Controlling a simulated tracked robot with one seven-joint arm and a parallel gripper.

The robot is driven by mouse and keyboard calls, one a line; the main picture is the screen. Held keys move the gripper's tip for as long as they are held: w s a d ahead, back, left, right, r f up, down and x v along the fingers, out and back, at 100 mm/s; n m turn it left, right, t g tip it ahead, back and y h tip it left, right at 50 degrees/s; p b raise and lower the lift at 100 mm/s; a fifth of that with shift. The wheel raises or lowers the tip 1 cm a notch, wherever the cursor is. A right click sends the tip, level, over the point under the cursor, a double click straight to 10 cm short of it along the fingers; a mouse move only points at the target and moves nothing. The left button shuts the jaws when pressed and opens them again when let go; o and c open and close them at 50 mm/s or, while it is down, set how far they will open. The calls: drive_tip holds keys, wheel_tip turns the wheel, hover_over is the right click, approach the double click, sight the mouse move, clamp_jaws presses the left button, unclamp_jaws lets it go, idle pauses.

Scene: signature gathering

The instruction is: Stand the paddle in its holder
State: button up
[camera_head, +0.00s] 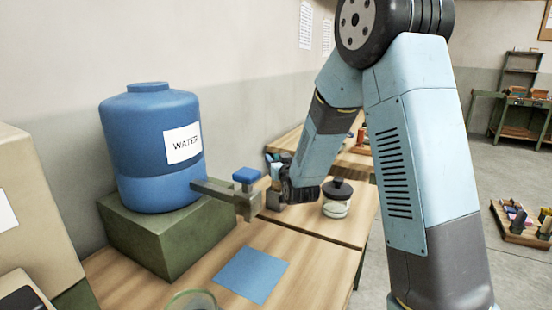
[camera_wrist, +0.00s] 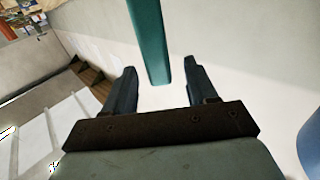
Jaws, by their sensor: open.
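A teal strip (camera_wrist: 150,40), possibly the paddle, comes down from the top of the wrist view. Its lower end lies between the fingers of my gripper (camera_wrist: 159,68) in the picture, with a gap on each side. My gripper is open. In the head view my wrist is beside the water tap, and the fingers cannot be made out clearly there. I cannot make out the paddle or its holder for certain in the head view.
A blue water barrel (camera_head: 150,150) stands on a green block (camera_head: 170,235). Its grey tap (camera_head: 225,195) with a blue knob (camera_head: 247,175) reaches close to my wrist. A lidded jar (camera_head: 337,205) stands right of it. A blue sheet (camera_head: 252,273) lies on the wooden table (camera_head: 310,265).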

drive_tip(key=s+d+r+g+h, duration=0.1)
drive_tip(key=s+d+r+g, duration=0.2)
drive_tip(key=s, duration=1.1)
drive_tip(key=s+d+r+m+g+h, duration=0.1)
drive_tip(key=s+d+r+g, duration=0.2)
drive_tip(key=s, duration=1)
drive_tip(key=s+d+r+m+g+h, duration=0.1)
drive_tip(key=s+d+r+g, duration=0.2)
drive_tip(key=s, duration=1.1)
drive_tip(key=d+g, duration=0.3)
drive_tip(key=d, duration=0.3)
drive_tip(key=shift+s+d+r+h, duration=0.25)
drive_tip(key=shift+s+r+h, duration=0.05)
drive_tip(key=shift+r+h, duration=0.1)
